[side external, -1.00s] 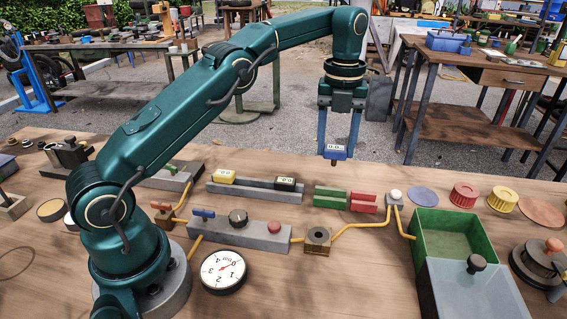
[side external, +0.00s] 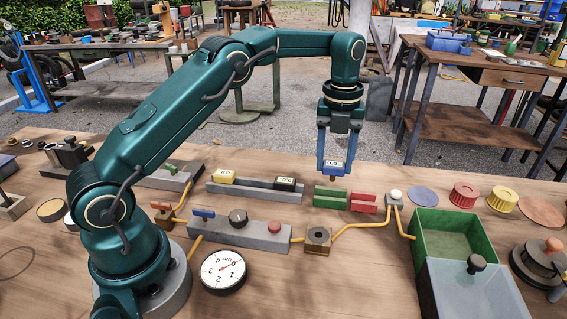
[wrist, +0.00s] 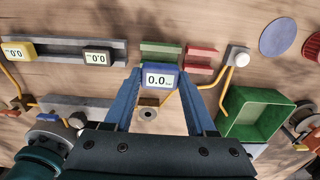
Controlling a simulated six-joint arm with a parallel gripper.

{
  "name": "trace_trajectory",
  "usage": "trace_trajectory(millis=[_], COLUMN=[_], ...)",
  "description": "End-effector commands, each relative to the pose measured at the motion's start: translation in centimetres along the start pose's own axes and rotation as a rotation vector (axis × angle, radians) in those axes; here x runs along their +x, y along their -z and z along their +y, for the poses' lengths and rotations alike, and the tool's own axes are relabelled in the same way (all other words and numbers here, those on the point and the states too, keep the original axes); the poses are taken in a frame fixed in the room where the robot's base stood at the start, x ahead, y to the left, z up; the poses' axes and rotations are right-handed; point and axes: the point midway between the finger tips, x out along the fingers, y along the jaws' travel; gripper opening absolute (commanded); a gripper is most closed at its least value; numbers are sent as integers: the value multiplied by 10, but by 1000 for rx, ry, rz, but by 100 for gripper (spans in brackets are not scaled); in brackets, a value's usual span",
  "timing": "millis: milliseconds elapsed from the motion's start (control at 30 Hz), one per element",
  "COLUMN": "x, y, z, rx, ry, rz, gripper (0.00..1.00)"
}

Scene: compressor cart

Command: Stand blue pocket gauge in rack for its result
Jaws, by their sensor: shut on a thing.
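My gripper (side external: 334,170) is shut on the blue pocket gauge (side external: 333,167), which has a white display. In the wrist view the gauge (wrist: 159,79) sits upright between the blue fingertips and its display reads 0.0. The green rack (side external: 330,199) is two low parallel bars on the bench, and the gauge hangs just above and behind it in the side view. The red rack (side external: 363,203) of the same form stands to its right. Whether the gauge touches the green rack is hard to tell; it appears apart.
A grey rack (side external: 252,194) holds a yellow gauge (side external: 223,177) and a black gauge (side external: 284,184) on the left. A green open bin (side external: 447,237) stands right. A yellow hose (side external: 361,226) runs along the bench past a brown block (side external: 318,241). A round dial (side external: 223,270) lies in front.

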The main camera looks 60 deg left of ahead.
Motion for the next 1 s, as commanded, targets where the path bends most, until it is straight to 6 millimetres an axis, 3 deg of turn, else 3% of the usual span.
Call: trace_trajectory(millis=[333, 1000], x=[21, 23], y=[0, 0], z=[0, 0], rx=[0, 0], ry=[-1, 0], rz=[1, 0], gripper=[0, 0])
